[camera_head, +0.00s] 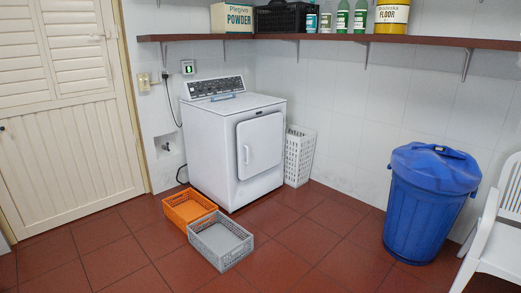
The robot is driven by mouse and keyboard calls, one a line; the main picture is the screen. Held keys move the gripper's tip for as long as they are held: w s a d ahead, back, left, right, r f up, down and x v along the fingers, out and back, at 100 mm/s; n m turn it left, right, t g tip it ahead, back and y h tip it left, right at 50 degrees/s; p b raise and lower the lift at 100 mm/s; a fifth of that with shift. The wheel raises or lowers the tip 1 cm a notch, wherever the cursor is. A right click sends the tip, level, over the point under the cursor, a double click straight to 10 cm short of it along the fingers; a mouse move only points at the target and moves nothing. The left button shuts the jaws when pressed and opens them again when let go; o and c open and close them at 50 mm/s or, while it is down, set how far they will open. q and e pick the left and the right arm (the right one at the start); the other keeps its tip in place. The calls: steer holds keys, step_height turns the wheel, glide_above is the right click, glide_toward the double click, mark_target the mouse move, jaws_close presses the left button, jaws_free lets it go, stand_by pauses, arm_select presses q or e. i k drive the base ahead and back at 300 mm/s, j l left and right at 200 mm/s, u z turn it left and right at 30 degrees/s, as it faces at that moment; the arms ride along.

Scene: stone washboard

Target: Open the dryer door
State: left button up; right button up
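The white dryer (213,150) stands against the back wall, left of the middle, with a control panel (215,86) along its top rear edge. Its door (260,145) is on the front face and looks shut. Neither of my grippers is in view.
An orange crate (188,201) and a grey crate (241,248) lie on the floor by the dryer's left side and front. A white basket (299,157) stands right of it. A blue bin (424,210) and white chair (490,235) stand at right. Floor (310,240) before the door is clear.

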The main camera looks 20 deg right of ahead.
mark_target(259, 139)
steer(key=i+l+z, duration=0.15)
steer(key=i, duration=0.5)
steer(key=i+l+z, duration=0.2)
steer(key=i, duration=0.5)
